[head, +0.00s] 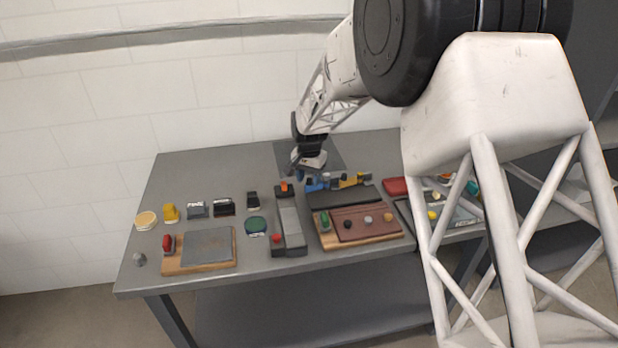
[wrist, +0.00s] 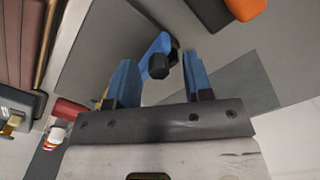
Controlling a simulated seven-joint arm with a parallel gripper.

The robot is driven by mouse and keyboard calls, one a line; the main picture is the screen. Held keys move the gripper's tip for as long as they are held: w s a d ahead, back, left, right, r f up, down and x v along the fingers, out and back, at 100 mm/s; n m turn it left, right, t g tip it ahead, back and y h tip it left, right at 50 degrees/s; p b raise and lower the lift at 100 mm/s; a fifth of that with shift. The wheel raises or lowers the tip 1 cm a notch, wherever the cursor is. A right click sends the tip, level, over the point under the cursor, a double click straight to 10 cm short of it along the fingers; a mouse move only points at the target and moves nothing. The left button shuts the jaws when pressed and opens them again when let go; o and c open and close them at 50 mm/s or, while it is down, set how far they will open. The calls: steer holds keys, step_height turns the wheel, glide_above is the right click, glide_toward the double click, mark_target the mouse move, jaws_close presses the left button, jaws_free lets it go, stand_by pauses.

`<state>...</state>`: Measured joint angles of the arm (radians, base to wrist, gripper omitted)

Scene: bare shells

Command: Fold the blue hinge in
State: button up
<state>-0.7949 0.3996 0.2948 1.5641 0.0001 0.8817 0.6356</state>
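The blue hinge (head: 316,186) lies at the back of the table, beside the dark tray, in the head view. In the wrist view the blue hinge (wrist: 154,46) shows as a slanted blue arm with a dark round end. My gripper (head: 305,175) is over the back of the table, close to the hinge. In the wrist view my gripper (wrist: 158,63) has its two blue fingers wide apart, with the hinge's dark end in the gap between them. Neither finger clearly touches it. The base of the hinge is partly hidden.
An orange-topped dark block (head: 284,188) stands just left of the hinge; it also shows in the wrist view (wrist: 246,8). A yellow piece (head: 352,180) lies to the right. A red box (head: 395,187) is further right. Boards and small objects fill the table's front.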

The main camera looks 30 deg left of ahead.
mark_target(309, 179)
steer(key=shift+r, duration=0.1)
steer(key=shift+r, duration=3.8)
